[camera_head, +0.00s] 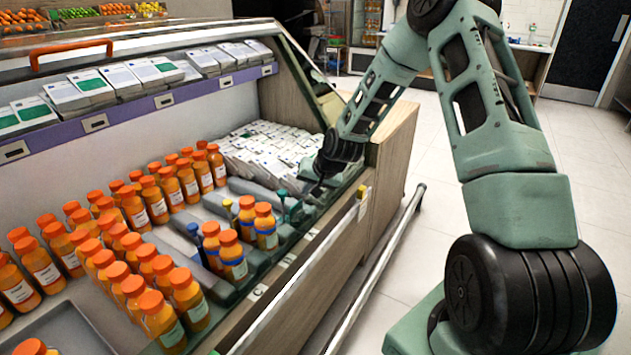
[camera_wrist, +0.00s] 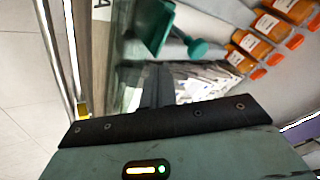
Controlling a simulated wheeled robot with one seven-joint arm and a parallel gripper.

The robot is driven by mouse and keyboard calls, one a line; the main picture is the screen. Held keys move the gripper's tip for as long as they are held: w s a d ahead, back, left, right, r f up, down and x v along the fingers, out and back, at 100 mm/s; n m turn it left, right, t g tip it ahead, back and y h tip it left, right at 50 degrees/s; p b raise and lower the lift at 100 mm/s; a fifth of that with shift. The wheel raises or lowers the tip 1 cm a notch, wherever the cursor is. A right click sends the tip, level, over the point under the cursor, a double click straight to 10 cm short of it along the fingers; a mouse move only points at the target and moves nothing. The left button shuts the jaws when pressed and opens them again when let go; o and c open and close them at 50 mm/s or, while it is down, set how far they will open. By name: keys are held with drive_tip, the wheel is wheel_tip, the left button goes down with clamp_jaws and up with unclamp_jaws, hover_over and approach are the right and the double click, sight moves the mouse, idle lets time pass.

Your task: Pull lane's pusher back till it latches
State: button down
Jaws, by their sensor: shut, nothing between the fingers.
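The teal pusher, a flat plate with a stem and round knob, shows in the wrist view (camera_wrist: 196,48) just ahead of my fingers. It also shows in the head view (camera_head: 289,207) near the front of the cooler shelf, right of the bottles with orange caps. My gripper (camera_head: 309,190) is low over the shelf's front right, close to the pusher. In the wrist view my dark fingers (camera_wrist: 157,88) are shut and empty, and the knob is beside them, not between them. I cannot tell whether they touch it. A blue knob (camera_head: 192,229) and a yellow knob (camera_head: 227,203) stand in lanes farther left.
Rows of orange-capped juice bottles (camera_head: 130,240) fill the left lanes. White packs (camera_head: 265,145) lie behind my gripper. The wooden front edge (camera_head: 335,215) and a metal rail (camera_head: 385,255) border the cooler. The upper shelf (camera_head: 130,115) overhangs the back.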

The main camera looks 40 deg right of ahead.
drive_tip(key=shift+w+a+f, duration=0.2)
drive_tip(key=shift+w+a, duration=1.05)
drive_tip(key=shift+a, duration=0.2)
